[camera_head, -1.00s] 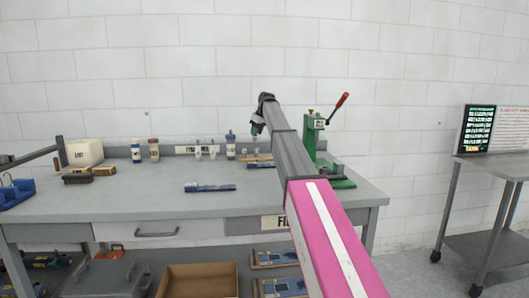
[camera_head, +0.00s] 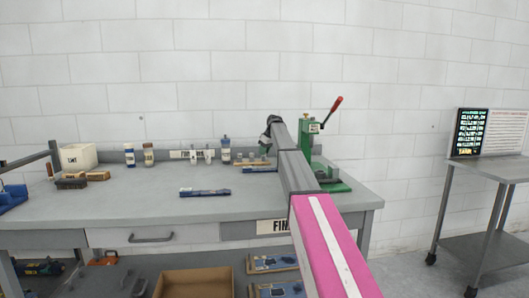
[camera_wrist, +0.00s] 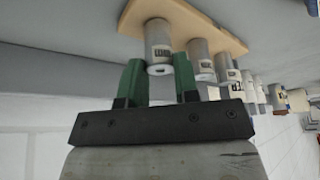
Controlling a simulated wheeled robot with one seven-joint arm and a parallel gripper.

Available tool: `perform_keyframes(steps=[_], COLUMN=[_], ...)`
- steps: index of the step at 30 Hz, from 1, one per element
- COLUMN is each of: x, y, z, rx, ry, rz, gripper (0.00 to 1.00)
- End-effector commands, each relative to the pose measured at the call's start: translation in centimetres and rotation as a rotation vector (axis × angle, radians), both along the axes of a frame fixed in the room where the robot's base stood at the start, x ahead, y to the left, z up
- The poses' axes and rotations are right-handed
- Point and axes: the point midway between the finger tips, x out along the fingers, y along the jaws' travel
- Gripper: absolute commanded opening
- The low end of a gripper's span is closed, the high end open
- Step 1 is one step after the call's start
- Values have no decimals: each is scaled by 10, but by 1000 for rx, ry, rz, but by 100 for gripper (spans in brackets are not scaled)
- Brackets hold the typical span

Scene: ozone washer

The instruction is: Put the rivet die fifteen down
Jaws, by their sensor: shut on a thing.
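The rivet die (camera_wrist: 158,40) is a small grey metal cylinder with a dark label, too blurred to read surely. In the wrist view it is between the two green fingers of my gripper (camera_wrist: 158,72), which are shut on it. Its far end meets a tan wooden board (camera_wrist: 215,27); I cannot tell whether it rests fully on it. Two similar grey dies (camera_wrist: 201,62) stand in a row beside it on the board. In the head view the board (camera_head: 240,163) shows on the bench at the back, and my arm hides most of the gripper and die.
A green press with a red lever (camera_head: 305,140) stands right of my arm. Bottles (camera_head: 225,148) and a white box (camera_head: 78,157) line the bench's back. A blue item (camera_head: 205,192) lies mid-bench. The bench's front left-middle (camera_head: 130,205) is clear.

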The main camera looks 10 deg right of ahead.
Motion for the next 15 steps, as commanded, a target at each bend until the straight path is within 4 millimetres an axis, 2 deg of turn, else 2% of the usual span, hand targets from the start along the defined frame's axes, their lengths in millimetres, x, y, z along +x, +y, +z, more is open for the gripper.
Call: perform_keyframes(steps=[10, 11, 12, 13, 15], x=[0, 0, 0, 0, 0], y=[0, 0, 0, 0, 0], z=[-3, -3, -2, -2, -2], rx=[0, 0, 0, 0, 0], ry=[-1, -1, -1, -1, -1], rz=[0, 0, 0, 0, 0], gripper=[0, 35, 48, 54, 54])
